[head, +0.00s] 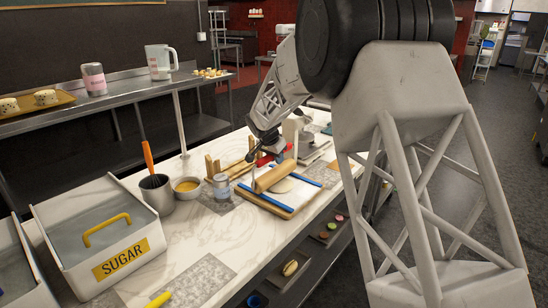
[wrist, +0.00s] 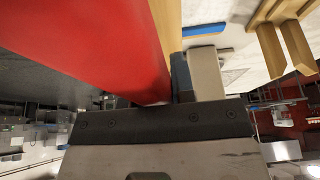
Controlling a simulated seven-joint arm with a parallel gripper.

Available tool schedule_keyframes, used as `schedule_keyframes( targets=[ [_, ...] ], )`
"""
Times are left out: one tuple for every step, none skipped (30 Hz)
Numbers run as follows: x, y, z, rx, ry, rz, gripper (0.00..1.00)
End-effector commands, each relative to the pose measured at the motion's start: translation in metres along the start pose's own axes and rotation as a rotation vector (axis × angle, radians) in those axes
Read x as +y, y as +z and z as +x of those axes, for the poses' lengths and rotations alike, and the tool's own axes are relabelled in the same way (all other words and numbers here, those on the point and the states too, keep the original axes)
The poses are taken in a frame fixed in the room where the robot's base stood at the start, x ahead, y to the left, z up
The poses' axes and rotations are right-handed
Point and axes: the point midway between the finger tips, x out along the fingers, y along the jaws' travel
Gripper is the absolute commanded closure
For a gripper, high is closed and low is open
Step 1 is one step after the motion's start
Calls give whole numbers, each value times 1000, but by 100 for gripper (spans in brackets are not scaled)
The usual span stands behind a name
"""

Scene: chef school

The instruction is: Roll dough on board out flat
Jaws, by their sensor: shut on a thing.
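The board (head: 285,209) lies on the marble counter with blue strips (head: 262,200) along its sides. The pale dough (head: 284,186) lies on it, partly hidden by the wooden rolling pin (head: 272,178). The pin lies slantwise over the dough; I cannot tell whether it touches it. My gripper (head: 270,150) is at the pin's far end, shut on its red handle. In the wrist view, the red handle (wrist: 90,40) fills the upper left, with a strip of the pin's wood (wrist: 167,22) beside it.
A wooden rack (head: 214,167) and a glass jar (head: 221,186) stand left of the board. A sugar bin (head: 75,252) stands at front left. The counter in front is mostly clear.

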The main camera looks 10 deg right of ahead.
Motion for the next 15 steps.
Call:
schedule_keyframes(
  targets=[
    [0, 0, 0, 0, 0, 0, 100],
    [0, 0, 0, 0, 0, 0, 100],
    [0, 0, 0, 0, 0, 0, 100],
    [0, 0, 1, 0, 1, 0, 100],
    [0, 0, 1, 0, 1, 0, 100],
    [0, 0, 1, 0, 1, 0, 100],
    [0, 0, 1, -1, 1, 0, 100],
    [1, 0, 1, -1, 1, 0, 100],
    [1, 0, 1, -1, 1, 0, 100],
    [1, 0, 1, -1, 1, 0, 100],
    [1, 0, 1, -1, 1, 0, 100],
    [2, 0, 1, -1, 1, 0, 100],
    [3, 0, 1, -1, 1, 0, 100],
    [4, 0, 1, -1, 2, 0, 100],
    [5, 0, 1, -1, 2, 0, 100]
  ],
)
